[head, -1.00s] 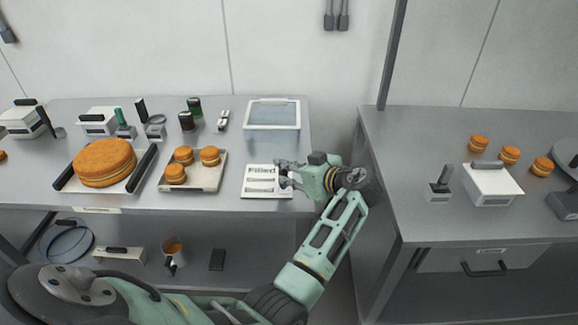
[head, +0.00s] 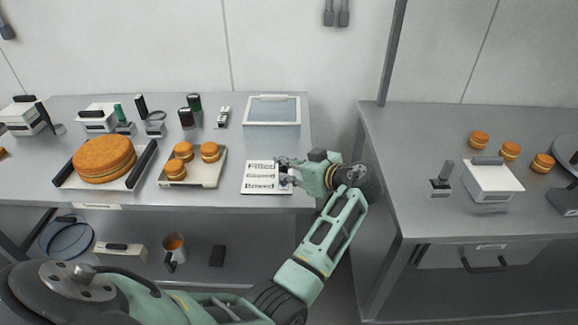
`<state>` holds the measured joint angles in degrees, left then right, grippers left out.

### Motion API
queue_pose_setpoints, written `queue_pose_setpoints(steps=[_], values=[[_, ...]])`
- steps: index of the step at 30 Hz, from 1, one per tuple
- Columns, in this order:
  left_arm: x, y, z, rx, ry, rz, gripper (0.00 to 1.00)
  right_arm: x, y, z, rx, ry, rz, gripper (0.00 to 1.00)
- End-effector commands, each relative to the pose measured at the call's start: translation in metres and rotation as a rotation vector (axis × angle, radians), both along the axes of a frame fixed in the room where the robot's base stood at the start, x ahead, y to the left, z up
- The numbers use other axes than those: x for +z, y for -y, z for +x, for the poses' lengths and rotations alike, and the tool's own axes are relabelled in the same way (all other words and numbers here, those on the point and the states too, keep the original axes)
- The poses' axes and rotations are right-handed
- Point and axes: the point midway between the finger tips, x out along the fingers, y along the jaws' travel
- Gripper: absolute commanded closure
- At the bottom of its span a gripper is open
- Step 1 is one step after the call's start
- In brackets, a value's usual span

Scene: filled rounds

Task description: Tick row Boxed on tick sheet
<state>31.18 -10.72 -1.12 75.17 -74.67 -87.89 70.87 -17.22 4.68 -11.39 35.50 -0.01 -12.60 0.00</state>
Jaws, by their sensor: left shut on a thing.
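The tick sheet (head: 256,190) is a white board lying flat near the front edge of the left table. It has rows of dark lettering that read Filled, a blurred middle word, and Boxed at the bottom. My left gripper (head: 284,173) is at the right side of the sheet, over its right edge beside the rows. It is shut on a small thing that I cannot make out. Its fingers hide the right ends of the rows, so I cannot tell whether any marks are there. My right gripper is not in view.
Left of the sheet are a tray (head: 214,178) with filled rounds and a large round cake (head: 104,159). A clear-lidded box (head: 272,125) stands behind. A gap separates this table from the right table (head: 408,165), which holds more rounds and a white box (head: 493,184).

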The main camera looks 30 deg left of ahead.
Motion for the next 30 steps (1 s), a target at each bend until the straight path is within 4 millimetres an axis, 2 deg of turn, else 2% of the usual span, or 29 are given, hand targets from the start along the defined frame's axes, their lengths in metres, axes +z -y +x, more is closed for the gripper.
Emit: queue_pose_setpoints(steps=[30], values=[[-0.0076, 0.0001, -0.0001, 0.000, 0.000, -0.001, 1.00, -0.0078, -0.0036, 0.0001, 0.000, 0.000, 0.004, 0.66]])
